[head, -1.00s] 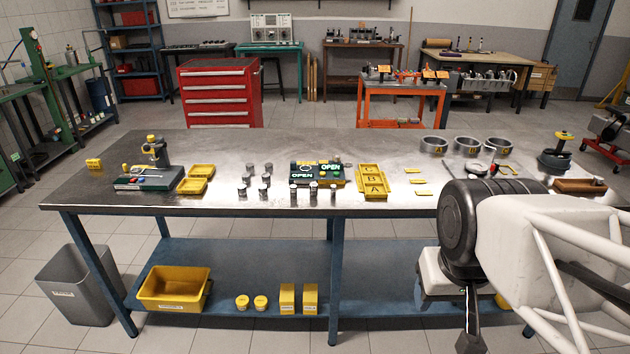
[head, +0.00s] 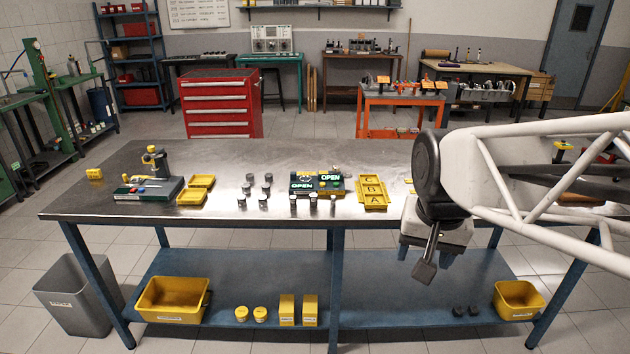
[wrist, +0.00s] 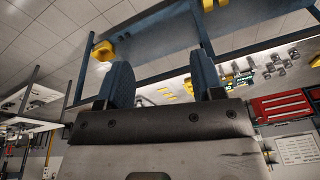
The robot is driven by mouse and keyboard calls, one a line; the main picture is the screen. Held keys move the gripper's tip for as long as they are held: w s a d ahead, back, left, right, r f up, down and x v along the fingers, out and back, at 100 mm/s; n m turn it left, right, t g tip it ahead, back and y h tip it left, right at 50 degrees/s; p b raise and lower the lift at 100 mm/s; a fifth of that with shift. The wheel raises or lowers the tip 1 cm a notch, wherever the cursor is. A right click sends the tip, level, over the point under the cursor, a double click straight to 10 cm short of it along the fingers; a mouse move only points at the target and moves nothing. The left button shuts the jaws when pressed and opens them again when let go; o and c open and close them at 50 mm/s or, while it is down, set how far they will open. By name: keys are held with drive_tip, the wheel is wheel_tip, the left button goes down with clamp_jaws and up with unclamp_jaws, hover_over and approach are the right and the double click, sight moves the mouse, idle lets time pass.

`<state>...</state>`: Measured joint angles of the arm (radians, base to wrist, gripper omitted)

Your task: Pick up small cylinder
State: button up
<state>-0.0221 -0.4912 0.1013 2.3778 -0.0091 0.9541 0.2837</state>
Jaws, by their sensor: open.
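Several small grey cylinders stand upright on the steel workbench (head: 110,212) in the head view. One cluster (head: 263,202) is left of centre, and a short row (head: 313,201) stands in front of the green fixture with OPEN labels (head: 302,186). Which of them is the task's cylinder I cannot tell. My gripper (head: 426,256) hangs at the bench's front edge, right of the cylinders and clear of them. Its blue fingers are apart with nothing between them. They also show spread in the wrist view (wrist: 162,82).
My arm hides the bench's right part. The lower shelf (head: 390,292) carries yellow bins.

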drive_tip(key=w+a+r+m, duration=0.1)
drive_tip(key=w+m, duration=0.1)
drive_tip(key=w, duration=0.5)
drive_tip(key=w+a+r+m, duration=0.1)
drive_tip(key=w+a+m, duration=0.1)
drive_tip(key=w, duration=0.5)
drive_tip(key=m+g, duration=0.2)
drive_tip(key=m, duration=1)
hover_over(313, 195)
drive_tip(key=f, duration=1.7)
drive_tip(key=shift+s+d+f, duration=0.25)
drive_tip(key=shift+w+a+f+m, duration=0.25)
drive_tip(key=shift+w+f+m, duration=0.05)
drive_tip(key=shift+w+f, duration=0.1)
drive_tip(key=shift+f, duration=1.3)
